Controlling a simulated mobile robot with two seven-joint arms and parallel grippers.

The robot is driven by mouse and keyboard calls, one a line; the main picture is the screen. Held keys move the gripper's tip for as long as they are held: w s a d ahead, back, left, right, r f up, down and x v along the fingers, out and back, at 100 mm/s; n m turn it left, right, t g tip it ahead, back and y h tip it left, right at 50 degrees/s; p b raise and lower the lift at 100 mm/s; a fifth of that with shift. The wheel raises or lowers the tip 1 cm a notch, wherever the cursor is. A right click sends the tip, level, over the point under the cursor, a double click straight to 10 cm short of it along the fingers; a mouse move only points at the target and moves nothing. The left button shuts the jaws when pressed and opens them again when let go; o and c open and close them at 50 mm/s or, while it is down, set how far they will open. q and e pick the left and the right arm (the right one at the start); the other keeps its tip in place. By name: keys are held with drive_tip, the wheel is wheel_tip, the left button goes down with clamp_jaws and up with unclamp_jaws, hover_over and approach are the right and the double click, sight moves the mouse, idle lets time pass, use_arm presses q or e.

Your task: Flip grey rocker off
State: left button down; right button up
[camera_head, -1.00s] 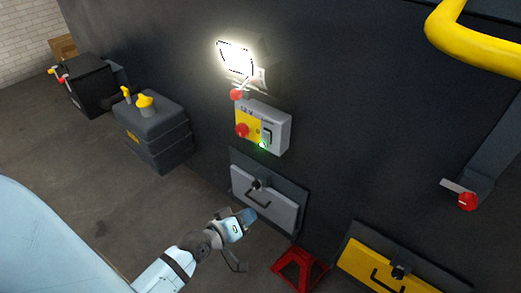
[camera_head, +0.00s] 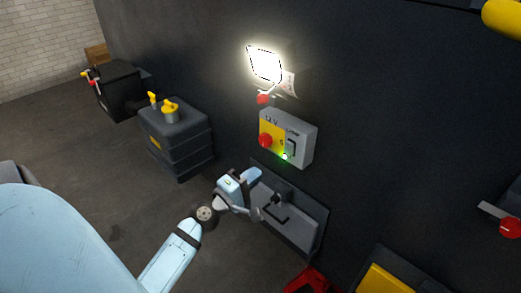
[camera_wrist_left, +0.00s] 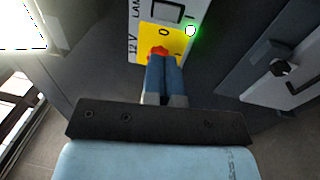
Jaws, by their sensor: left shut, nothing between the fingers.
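The grey rocker (camera_head: 290,147) sits on the right part of a grey control box (camera_head: 306,146) on the dark wall, under the word LAMP. A small green light (camera_head: 285,156) glows beside it. In the left wrist view the rocker (camera_wrist_left: 168,10) is at the top edge, partly cut off, with the green light (camera_wrist_left: 190,30) to its lower right. My left gripper (camera_head: 254,176) is below and left of the box, apart from it. In the left wrist view its blue fingers (camera_wrist_left: 166,62) are together and empty, partly covering the red knob. My right gripper is out of view.
A red knob (camera_head: 265,140) is on the box's yellow panel. A lit lamp (camera_head: 265,64) and a red-ended lever (camera_head: 264,98) are above the box. A grey drawer with a handle (camera_head: 292,219) is below. A dark tank (camera_head: 178,138) stands left.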

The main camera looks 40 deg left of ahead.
sight(290, 146)
use_arm(q)
drive_tip(key=w+p, duration=0.1)
drive_tip(key=w, duration=0.3)
drive_tip(key=w+r+p, duration=0.1)
drive_tip(key=w, duration=0.3)
drive_tip(key=w+d+p, duration=0.1)
drive_tip(key=w, duration=0.3)
drive_tip(key=shift+r, duration=0.2)
drive_tip(key=shift+w+r, duration=0.25)
drive_tip(key=shift+s+r, duration=0.1)
drive_tip(key=shift+s, duration=0.1)
drive_tip(key=shift+w, duration=0.1)
